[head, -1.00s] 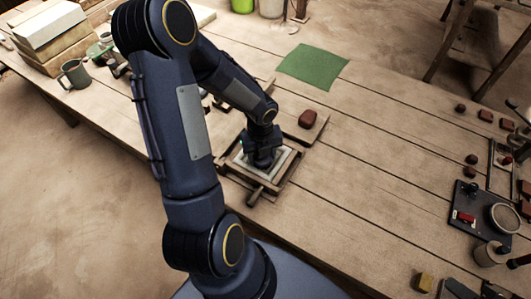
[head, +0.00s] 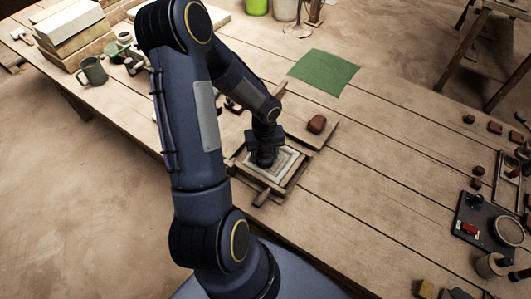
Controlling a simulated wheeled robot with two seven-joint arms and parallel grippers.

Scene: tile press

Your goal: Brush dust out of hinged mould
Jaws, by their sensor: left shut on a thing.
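The mould (head: 272,172) is a square wooden frame with a pale stepped recess, lying on the bench near the middle of the head view. Its hinged lid (head: 297,126) seems to lie folded back behind it, with a dark red-brown block (head: 317,123) on it. My left gripper (head: 265,160) points down over the far left part of the recess. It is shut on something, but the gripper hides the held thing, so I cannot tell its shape. No right gripper shows.
A green cloth (head: 323,73) lies behind the mould. A dark tray (head: 485,225) with a round dish and several brown lumps are at the right. The bench between is clear.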

